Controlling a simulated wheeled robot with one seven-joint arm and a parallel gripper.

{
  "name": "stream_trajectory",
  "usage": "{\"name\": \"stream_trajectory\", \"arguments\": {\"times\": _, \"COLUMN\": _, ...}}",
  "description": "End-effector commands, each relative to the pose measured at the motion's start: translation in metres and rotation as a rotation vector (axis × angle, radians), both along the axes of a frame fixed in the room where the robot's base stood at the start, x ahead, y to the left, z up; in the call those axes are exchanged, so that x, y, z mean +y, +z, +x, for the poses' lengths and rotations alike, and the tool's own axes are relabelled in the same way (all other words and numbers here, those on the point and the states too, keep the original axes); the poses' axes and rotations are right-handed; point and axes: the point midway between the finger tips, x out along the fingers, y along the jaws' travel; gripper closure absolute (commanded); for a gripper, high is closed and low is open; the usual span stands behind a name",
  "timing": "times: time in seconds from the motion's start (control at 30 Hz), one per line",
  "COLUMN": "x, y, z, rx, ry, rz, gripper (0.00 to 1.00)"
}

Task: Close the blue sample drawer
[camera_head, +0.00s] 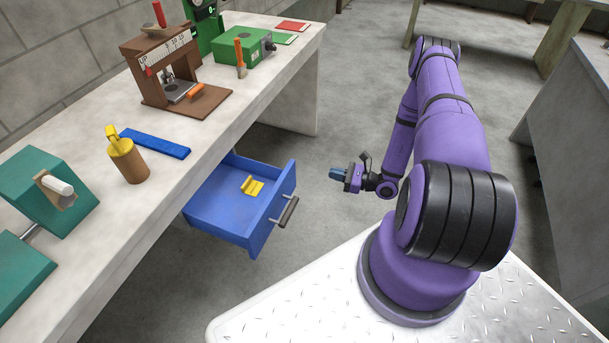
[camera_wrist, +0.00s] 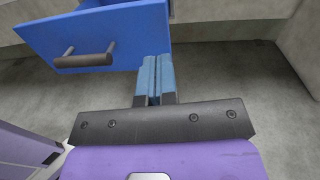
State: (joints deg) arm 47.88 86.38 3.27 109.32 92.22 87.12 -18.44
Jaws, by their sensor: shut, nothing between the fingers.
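The blue sample drawer (camera_head: 212,200) stands pulled out from under the concrete bench in the head view, with a small yellow piece (camera_head: 252,186) lying inside. Its dark bar handle (camera_head: 285,212) is on the front panel. In the wrist view the drawer front (camera_wrist: 120,32) fills the upper left, with the handle (camera_wrist: 85,57) left of my fingers. My gripper (camera_head: 334,173) is shut and empty, to the right of the drawer front and apart from it in the head view. Its blue fingers (camera_wrist: 155,78) are together in the wrist view, near the panel's lower right corner.
The bench (camera_head: 200,165) holds a blue bar (camera_head: 155,143), a brown cup (camera_head: 128,162), a brown press (camera_head: 165,70), a green box (camera_head: 245,47) and teal equipment (camera_head: 50,190). The floor between bench and arm is clear. Another bench (camera_head: 570,130) stands at the right.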

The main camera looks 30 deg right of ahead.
Motion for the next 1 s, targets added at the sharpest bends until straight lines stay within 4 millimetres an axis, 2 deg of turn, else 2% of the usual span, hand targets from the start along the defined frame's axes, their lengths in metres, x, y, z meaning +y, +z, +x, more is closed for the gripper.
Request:
{"name": "stream_trajectory", "arguments": {"times": 0.03, "x": 0.0, "y": -0.011, "z": -0.005, "rx": 0.011, "ry": -0.029, "rz": 0.014, "gripper": 1.0}}
{"name": "stream_trajectory", "arguments": {"times": 0.13, "x": -0.001, "y": -0.025, "z": -0.011, "rx": 0.022, "ry": -0.068, "rz": 0.03, "gripper": 1.0}}
{"name": "stream_trajectory", "arguments": {"times": 0.37, "x": 0.005, "y": -0.031, "z": -0.006, "rx": 0.027, "ry": -0.088, "rz": 0.037, "gripper": 1.0}}
{"name": "stream_trajectory", "arguments": {"times": 1.0, "x": 0.069, "y": -0.03, "z": 0.082, "rx": 0.026, "ry": -0.085, "rz": 0.036, "gripper": 1.0}}
